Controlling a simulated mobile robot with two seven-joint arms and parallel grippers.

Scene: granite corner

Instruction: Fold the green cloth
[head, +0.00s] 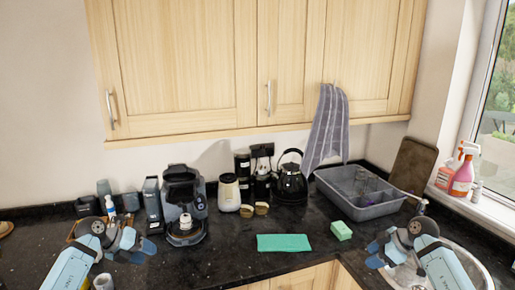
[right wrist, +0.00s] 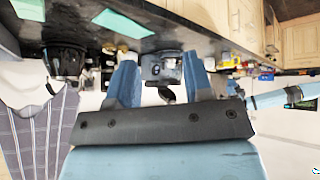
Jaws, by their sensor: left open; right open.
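The green cloth (head: 284,243) lies flat as a small rectangle on the dark counter, close to its front edge. It also shows near the top of the right wrist view (right wrist: 120,23). My left gripper (head: 141,246) is open and empty, to the left of the cloth with a wide gap. My right gripper (head: 374,254) is open, to the right of the cloth and apart from it. In the right wrist view its two blue fingers (right wrist: 160,82) stand apart with nothing held between them.
A green sponge (head: 341,230) sits right of the cloth. Behind are a coffee machine (head: 184,205), a kettle (head: 290,184) and a grey basin (head: 360,205). A striped towel (head: 327,125) hangs above. The sink (head: 468,266) is at right. Counter around the cloth is mostly clear.

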